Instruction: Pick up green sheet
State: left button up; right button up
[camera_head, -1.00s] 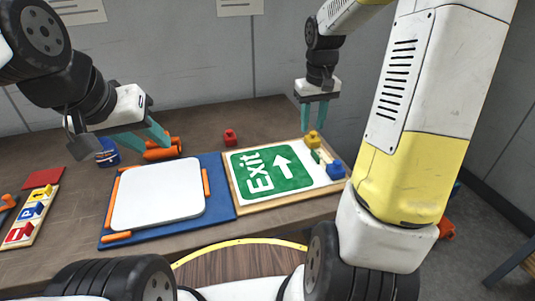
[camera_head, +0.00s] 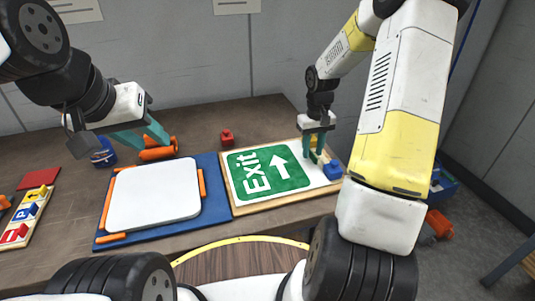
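The green sheet (camera_head: 252,184), with white "Exit" letters and an arrow, lies flat on a white panel (camera_head: 279,197) in a wooden-framed board on the table. My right gripper (camera_head: 315,156) points down at the board's right side, its teal fingers around a yellow piece (camera_head: 318,150) just right of the green sheet. Whether the fingers touch the yellow piece I cannot tell. My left gripper (camera_head: 150,142) is open over the left back of the table, its fingers apart near orange pieces (camera_head: 158,150). It looks empty.
A blue board (camera_head: 210,217) with a white panel (camera_head: 155,195) and orange clips lies left of the green sheet. A blue piece (camera_head: 333,170) sits at the board's right edge. A red piece (camera_head: 227,137) stands behind. A lettered block tray (camera_head: 24,220) and red square (camera_head: 38,178) lie far left.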

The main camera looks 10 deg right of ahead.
grip_shut()
dwell(0.4)
